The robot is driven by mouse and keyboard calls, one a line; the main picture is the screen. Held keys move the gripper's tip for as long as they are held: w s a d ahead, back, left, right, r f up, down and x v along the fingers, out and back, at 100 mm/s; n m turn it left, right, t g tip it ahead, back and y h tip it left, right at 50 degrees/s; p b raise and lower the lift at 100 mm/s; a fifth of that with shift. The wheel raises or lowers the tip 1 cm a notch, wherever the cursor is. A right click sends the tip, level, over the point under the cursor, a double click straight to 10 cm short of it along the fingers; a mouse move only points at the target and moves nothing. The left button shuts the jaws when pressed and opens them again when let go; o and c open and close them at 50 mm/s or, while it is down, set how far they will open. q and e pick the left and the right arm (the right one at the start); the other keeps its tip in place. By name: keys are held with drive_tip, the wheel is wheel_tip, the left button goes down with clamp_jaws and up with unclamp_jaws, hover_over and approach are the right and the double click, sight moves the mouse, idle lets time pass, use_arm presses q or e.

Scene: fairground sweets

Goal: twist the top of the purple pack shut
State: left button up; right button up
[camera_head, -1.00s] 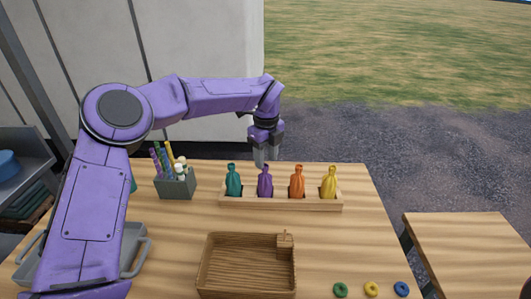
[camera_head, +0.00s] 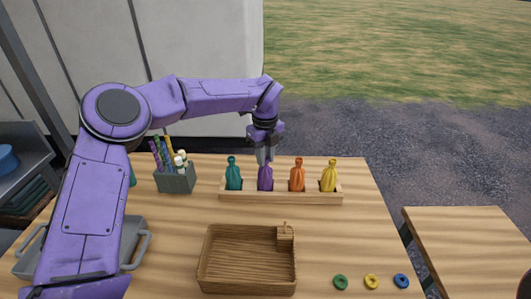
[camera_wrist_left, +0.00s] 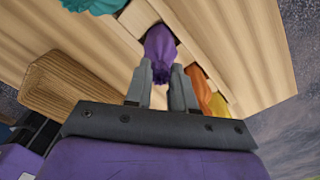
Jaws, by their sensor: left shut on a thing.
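The purple pack (camera_head: 265,180) stands upright in the wooden rack (camera_head: 285,199), second from the left. My left gripper (camera_head: 264,158) reaches down from above and is shut on the top of the purple pack. In the left wrist view the purple pack (camera_wrist_left: 160,45) shows between the two fingers of the gripper (camera_wrist_left: 162,70). The fingers partly hide its top, so I cannot tell how tightly that top is twisted. My right gripper is not in view.
A teal pack (camera_head: 233,177) stands left of the purple one, orange (camera_head: 297,177) and yellow (camera_head: 329,177) packs to its right, close by. A wooden tray (camera_head: 203,270), a grey holder with sticks (camera_head: 176,183) and rings (camera_head: 371,281) are also on the table.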

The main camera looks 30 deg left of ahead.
use_arm(q)
drive_tip(key=m+p, duration=0.4)
drive_tip(key=m, duration=0.1)
drive_tip(key=shift+r, duration=0.2)
drive_tip(key=m+p, duration=0.3)
drive_tip(key=m, duration=0.2)
drive_tip(key=m+p, duration=0.3)
drive_tip(key=m, duration=0.1)
drive_tip(key=shift+m, duration=0.4)
drive_tip(key=m+p, duration=0.3)
drive_tip(key=m, duration=0.1)
drive_tip(key=shift+m, duration=1.2)
drive_tip(key=shift+f+m, duration=0.2)
drive_tip(key=shift+m, duration=0.8)
drive_tip(key=m, duration=0.3)
drive_tip(key=shift+m, duration=0.3)
drive_tip(key=o, duration=0.7)
